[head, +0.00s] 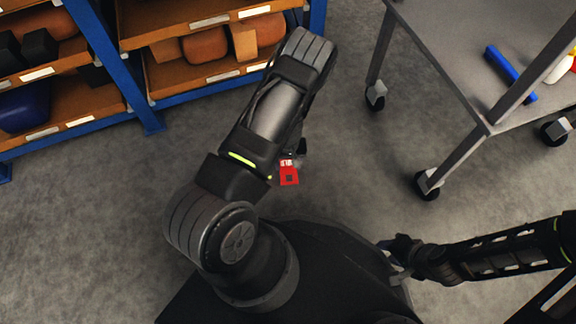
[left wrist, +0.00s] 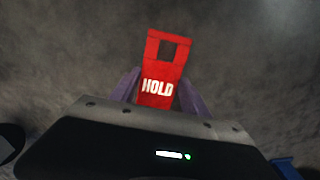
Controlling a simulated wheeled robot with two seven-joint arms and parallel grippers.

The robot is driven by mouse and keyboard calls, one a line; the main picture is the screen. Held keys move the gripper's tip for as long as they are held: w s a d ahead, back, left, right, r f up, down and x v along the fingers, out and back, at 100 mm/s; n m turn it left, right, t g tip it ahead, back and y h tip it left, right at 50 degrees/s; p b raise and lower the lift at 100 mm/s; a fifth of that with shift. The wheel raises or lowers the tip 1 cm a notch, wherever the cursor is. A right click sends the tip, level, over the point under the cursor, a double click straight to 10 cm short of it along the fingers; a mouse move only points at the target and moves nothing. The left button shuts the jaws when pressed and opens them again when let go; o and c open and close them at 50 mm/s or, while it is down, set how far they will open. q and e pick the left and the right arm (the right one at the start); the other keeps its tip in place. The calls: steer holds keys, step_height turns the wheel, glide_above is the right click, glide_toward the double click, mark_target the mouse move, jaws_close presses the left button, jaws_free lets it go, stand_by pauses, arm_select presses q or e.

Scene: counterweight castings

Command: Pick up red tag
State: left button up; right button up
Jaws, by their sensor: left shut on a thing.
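The red tag (head: 289,176) hangs at the end of my left arm in the head view, over the grey floor. In the left wrist view the red tag (left wrist: 166,76) shows the white word HOLD and a square dark opening near its far end. My left gripper (left wrist: 158,92) is shut on it, with one purple-grey finger on each side. In the head view the left gripper (head: 294,158) is mostly hidden by my arm. My right gripper (head: 392,256) is low in the head view beside my base; its fingers are too small to read.
A blue-framed shelf rack (head: 148,118) with orange-brown shelves holds castings and boxes at the upper left. A grey wheeled cart (head: 455,60) stands at the upper right with a blue bar (head: 510,73) on it. Bare floor (head: 345,150) lies between them.

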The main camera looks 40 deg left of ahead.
mark_target(288, 167)
arm_select(q)
steer(key=shift+r+p, duration=0.7)
steer(key=shift+r, duration=1.7)
